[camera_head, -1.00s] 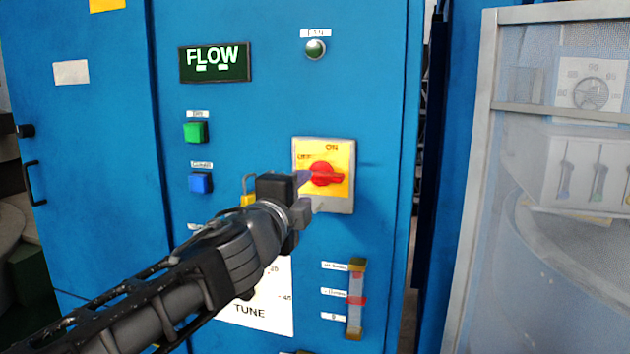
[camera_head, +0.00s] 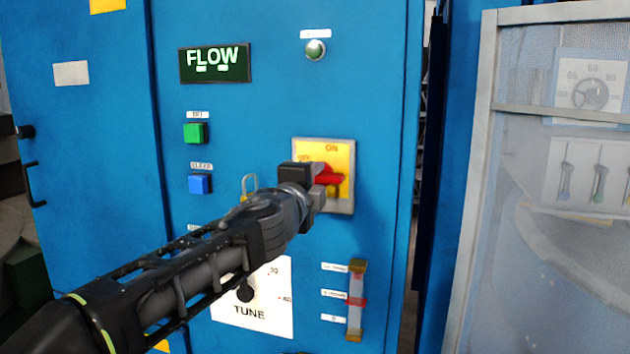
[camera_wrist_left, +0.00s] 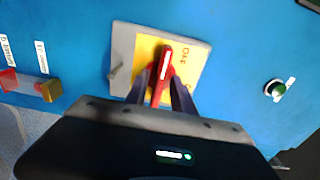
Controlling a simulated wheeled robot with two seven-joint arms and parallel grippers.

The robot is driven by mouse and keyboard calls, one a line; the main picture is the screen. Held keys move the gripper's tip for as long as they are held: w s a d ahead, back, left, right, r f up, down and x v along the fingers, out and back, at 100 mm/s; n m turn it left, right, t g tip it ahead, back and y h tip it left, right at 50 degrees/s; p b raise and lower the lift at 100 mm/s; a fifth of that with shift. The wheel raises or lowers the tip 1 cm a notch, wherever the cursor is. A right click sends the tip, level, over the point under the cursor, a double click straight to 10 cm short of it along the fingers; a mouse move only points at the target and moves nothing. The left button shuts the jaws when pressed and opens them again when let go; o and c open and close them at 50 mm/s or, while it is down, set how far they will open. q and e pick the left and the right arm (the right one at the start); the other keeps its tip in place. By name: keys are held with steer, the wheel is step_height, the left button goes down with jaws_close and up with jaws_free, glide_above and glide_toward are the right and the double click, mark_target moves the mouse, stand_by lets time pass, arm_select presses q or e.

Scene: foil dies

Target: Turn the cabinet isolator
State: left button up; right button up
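The cabinet isolator is a red rotary handle (camera_head: 330,178) on a yellow plate with a grey surround (camera_head: 345,207), on the blue cabinet front. The plate reads ON at the top and OFF at the upper left. The handle lies about level in the head view. My left gripper (camera_head: 322,185) is at the handle and hides its left part. In the left wrist view the red handle (camera_wrist_left: 162,72) stands between the two fingers of my left gripper (camera_wrist_left: 160,85). The fingers look apart, one on each side, with a narrow gap. My right gripper is out of view.
A padlock (camera_head: 249,184) hangs left of the isolator. Green (camera_head: 194,133) and blue (camera_head: 199,183) buttons, a FLOW display (camera_head: 214,63), a TUNE dial (camera_head: 245,292) and a slider (camera_head: 356,300) surround it. A grey mesh panel (camera_head: 490,150) stands at the right.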

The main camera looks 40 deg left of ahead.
arm_select(q)
jaws_close()
steer(key=shift+m, duration=0.4)
stand_by(0.4)
steer(key=m, duration=0.2)
steer(key=shift+f+m, duration=0.1)
steer(key=shift+m, duration=0.3)
steer(key=m, duration=0.3)
steer(key=shift+m, duration=0.3)
steer(key=m, duration=1)
steer(key=shift+m, duration=0.3)
steer(key=shift+o, duration=0.7)
jaws_free()
